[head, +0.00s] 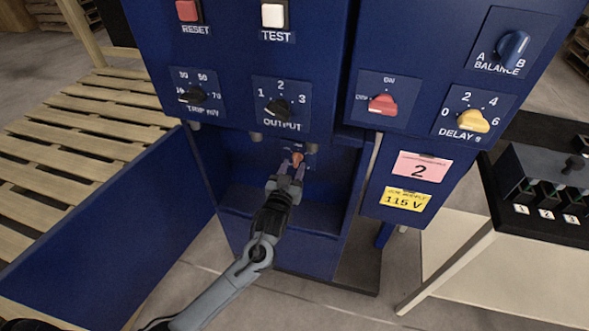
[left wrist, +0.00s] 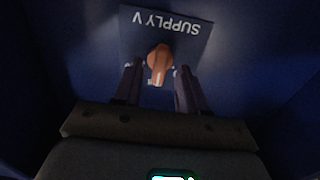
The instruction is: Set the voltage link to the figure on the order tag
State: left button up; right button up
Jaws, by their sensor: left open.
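The voltage link is a small orange knob (head: 297,158) on a plate inside the recess under the blue cabinet. In the left wrist view the orange knob (left wrist: 159,62) sits on a plate marked SUPPLY V (left wrist: 168,22), which appears upside down. My left gripper (head: 291,170) is open, with its fingertips on either side of the knob's lower end; I cannot tell if they touch it. The figures beside the knob are too dark and small to read. The yellow order tag (head: 405,199) reads 115 V. My right gripper is not in view.
A pink tag (head: 421,167) reads 2. Above the recess are the TRIP knob (head: 192,96) and OUTPUT knob (head: 278,108). A red switch (head: 383,104), yellow DELAY knob (head: 473,121) and blue BALANCE knob (head: 513,48) are to the right. Recess walls surround my gripper.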

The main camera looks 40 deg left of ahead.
pick_arm(q)
jog(key=shift+x, duration=0.9)
jog(key=c, duration=0.7)
jog(key=shift+o, duration=0.2)
